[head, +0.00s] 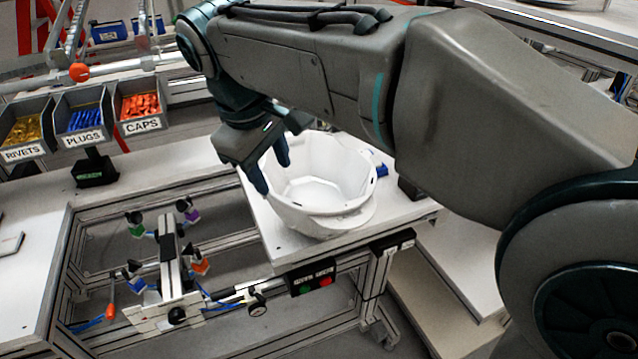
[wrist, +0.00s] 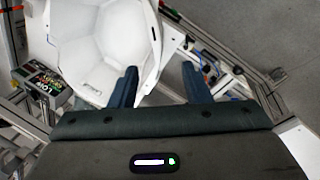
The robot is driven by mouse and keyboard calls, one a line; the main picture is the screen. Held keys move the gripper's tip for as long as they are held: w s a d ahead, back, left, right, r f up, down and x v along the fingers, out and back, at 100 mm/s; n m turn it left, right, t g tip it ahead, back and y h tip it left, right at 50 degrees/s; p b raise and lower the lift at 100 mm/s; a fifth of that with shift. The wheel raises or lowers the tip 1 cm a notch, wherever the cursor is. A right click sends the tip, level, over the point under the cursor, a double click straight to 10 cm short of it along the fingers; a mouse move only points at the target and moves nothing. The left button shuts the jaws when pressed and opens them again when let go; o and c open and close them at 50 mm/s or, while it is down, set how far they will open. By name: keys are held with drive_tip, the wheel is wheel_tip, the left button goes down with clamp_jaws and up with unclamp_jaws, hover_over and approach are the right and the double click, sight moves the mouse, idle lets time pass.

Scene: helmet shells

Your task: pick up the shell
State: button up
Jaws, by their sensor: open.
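The white helmet shell (head: 318,190) sits open side up on the small white table in the head view. It also fills the upper left of the wrist view (wrist: 100,45). My gripper (head: 268,172) is at the shell's left rim, with its blue fingers pointing down. In the wrist view the gripper (wrist: 160,88) is open. Its left finger overlaps the shell's rim edge and its right finger is outside the shell, so the rim lies near or between them. I cannot tell whether either finger touches it.
Bins of rivets (head: 25,130), plugs (head: 85,112) and caps (head: 140,105) stand at the upper left. A fixture with coloured clamps (head: 170,255) is left of the table. A button box (head: 312,278) is on the table's front edge.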

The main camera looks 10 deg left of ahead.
sight(291, 212)
drive_tip(key=x, duration=0.7)
drive_tip(key=shift+s+a+f, duration=0.1)
drive_tip(key=shift+s+a, duration=0.05)
drive_tip(key=shift+w+d+x, duration=0.15)
drive_tip(key=shift+x, duration=1.4)
drive_tip(key=shift+w+d+x, duration=0.1)
drive_tip(key=shift+x, duration=1.45)
drive_tip(key=shift+c, duration=0.3)
clamp_jaws()
